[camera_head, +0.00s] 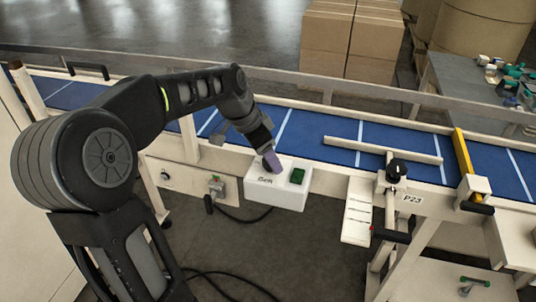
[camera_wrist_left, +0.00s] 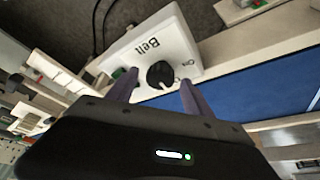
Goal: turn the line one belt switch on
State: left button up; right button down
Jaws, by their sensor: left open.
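The white belt switch box (camera_head: 290,197) is mounted on the near side of the conveyor, with a dark green block on its top face (camera_head: 297,176). In the left wrist view the box (camera_wrist_left: 188,42) shows the label "Belt", a black rotary knob (camera_wrist_left: 160,74) and a small "On" mark beside it. My left gripper (camera_head: 271,163) is over the left part of the box and hides the knob in the head view. In the wrist view its open fingers (camera_wrist_left: 158,80) stand on either side of the knob. Contact with it and the knob's exact setting cannot be told. My right gripper is not in view.
The blue conveyor belt (camera_head: 320,140) runs behind the box, with a pale bar (camera_head: 382,151) over it. A post with a black knob (camera_head: 397,168) stands to the right, by the P23 label. Another panel (camera_head: 188,182) is to the left. Cables lie on the floor below.

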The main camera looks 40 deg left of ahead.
pick_arm(q)
grip_shut()
dwell(0.5)
